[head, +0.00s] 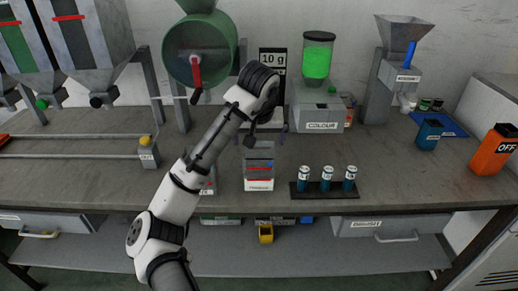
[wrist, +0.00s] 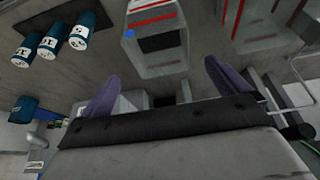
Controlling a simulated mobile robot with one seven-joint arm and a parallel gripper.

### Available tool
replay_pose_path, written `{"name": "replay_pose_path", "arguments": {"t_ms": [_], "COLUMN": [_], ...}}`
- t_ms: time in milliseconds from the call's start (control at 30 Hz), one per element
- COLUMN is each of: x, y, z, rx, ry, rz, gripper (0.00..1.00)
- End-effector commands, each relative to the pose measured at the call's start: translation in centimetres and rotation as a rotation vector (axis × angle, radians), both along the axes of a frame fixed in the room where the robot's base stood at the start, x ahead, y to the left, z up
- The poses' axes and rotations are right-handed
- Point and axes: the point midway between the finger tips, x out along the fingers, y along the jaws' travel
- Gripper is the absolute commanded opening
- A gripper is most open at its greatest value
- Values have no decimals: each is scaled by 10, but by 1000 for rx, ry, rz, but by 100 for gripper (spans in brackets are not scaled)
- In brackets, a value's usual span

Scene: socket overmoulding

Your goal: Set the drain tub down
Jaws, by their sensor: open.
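My gripper (head: 262,130) is over the middle of the bench, at the back of a grey bin with a red line (head: 258,165). In the wrist view its two purple fingers (wrist: 158,78) are spread apart, with nothing seen held between them. The red-lined bin also shows in the wrist view (wrist: 155,60), just beyond the fingers, upright on the bench. No thing is clearly marked as the drain tub; a small dark blue tub (head: 429,134) stands at the right, on or beside a blue mat, away from my gripper.
A rack of blue bottles (head: 325,192) stands at the front, right of the bin. Behind are the colour unit (head: 317,110) and a green drum (head: 200,48). Another red-lined bin (wrist: 255,25) is partly hidden by my arm in the head view. An orange OFF box (head: 492,150) stands far right.

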Motion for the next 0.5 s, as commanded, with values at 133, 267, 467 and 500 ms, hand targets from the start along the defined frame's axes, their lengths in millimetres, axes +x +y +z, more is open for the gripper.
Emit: {"name": "replay_pose_path", "arguments": {"t_ms": [133, 267, 467, 500], "x": [-8, -11, -12, -12], "y": [0, 0, 0, 0], "z": [20, 27, 29, 29], "rx": [2, 1, 0, 0], "ry": [-1, 1, 1, 1], "rz": [0, 0, 0, 0], "gripper": [100, 100, 100, 100]}}
